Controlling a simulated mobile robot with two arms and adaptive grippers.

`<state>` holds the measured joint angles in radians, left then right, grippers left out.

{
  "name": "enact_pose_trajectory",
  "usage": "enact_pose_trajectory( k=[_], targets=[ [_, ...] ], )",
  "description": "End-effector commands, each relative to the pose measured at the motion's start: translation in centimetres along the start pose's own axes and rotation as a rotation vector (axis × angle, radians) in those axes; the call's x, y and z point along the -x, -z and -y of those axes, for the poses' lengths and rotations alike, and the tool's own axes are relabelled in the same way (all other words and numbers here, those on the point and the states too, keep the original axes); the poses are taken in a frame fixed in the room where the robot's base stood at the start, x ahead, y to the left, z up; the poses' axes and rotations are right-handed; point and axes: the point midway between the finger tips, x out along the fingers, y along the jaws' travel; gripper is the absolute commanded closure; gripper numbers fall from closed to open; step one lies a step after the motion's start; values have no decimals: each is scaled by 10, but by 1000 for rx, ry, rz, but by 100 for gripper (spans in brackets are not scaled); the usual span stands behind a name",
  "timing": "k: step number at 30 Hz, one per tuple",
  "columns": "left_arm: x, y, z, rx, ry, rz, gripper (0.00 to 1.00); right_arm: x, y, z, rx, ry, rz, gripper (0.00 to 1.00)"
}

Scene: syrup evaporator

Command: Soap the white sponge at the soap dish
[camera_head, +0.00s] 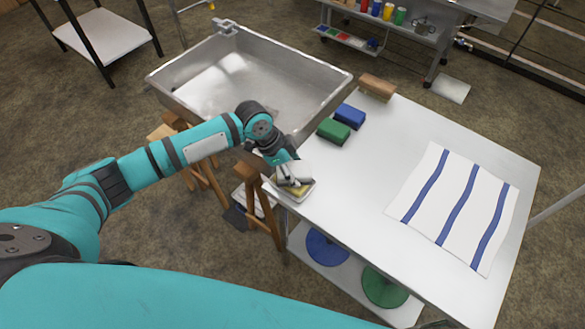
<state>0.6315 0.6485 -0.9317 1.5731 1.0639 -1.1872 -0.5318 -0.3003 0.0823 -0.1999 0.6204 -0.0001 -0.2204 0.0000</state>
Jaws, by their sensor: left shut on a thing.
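My left gripper (287,170) reaches in from the left over the near-left corner of the white table. It is shut on the white sponge (300,169). The sponge is right above the soap dish (305,194), a small pale dish with something yellowish in it. The gripper and sponge hide part of the dish, and I cannot tell whether sponge and soap touch. My right gripper is not in view.
A blue-striped cloth (456,207) lies at right. A metal basin (322,97) on wooden legs adjoins the table. The table's middle is clear.

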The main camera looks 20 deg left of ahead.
Motion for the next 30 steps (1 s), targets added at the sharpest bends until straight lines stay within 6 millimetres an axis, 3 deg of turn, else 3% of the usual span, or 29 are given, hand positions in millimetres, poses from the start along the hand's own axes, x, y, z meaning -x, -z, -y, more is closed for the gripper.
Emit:
enact_pose_trajectory(
  k=[30],
  targets=[
    [-8, -3, 0, 0, 0, 0, 67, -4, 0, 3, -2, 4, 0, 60]
  ],
)
